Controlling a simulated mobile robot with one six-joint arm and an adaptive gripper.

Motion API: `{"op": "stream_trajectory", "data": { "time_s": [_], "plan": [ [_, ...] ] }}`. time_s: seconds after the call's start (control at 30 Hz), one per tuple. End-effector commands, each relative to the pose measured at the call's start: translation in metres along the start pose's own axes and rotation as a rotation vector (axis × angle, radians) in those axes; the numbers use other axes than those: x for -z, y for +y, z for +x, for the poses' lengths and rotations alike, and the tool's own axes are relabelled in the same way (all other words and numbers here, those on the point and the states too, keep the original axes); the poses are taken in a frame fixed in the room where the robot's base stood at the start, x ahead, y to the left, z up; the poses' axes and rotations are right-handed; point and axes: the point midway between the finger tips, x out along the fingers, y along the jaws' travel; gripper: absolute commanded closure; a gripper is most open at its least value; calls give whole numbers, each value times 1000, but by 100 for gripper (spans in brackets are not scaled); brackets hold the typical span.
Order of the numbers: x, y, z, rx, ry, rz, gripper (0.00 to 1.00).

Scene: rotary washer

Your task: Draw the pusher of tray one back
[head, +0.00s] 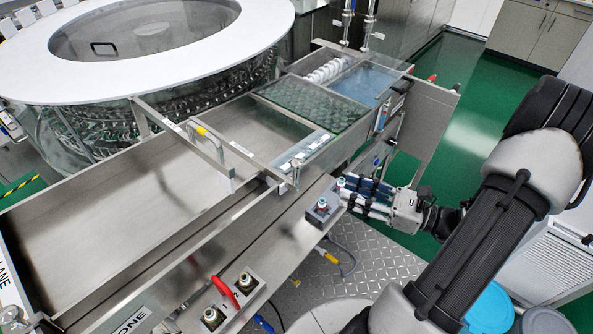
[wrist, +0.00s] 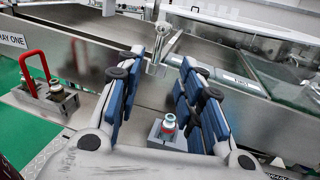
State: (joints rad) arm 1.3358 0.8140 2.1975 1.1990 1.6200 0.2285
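The tray one channel (head: 110,200) is a long steel trough, with a sign ending in "ONE" on its front; the wrist view shows "AY ONE" at the upper left. A steel crossbar with an upright handle (head: 207,145), yellow at its top, spans the trough and looks like the pusher. In the wrist view a steel post with a round end (wrist: 157,62) stands beyond my fingertips. My gripper (head: 350,192) is in front of the trough, at its right, apart from the handle. In the wrist view my gripper (wrist: 173,50) has its blue-padded fingers spread, with nothing held between them.
A small vial in a grey block (head: 322,210) is close to my fingertips. A red handle (head: 225,291) and two more vials stand farther left on the front ledge. Glass-covered vials (head: 312,105) lie beyond the trough. The round washer (head: 150,40) is behind.

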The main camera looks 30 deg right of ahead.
Motion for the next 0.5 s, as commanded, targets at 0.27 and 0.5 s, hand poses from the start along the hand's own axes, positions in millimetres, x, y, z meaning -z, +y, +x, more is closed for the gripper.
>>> {"op": "stream_trajectory", "data": {
  "time_s": [0.27, 0.5],
  "plan": [
    [1, 2, 64, -9, 3, 0, 66],
    [1, 2, 113, -8, 2, -2, 66]
  ]
}}
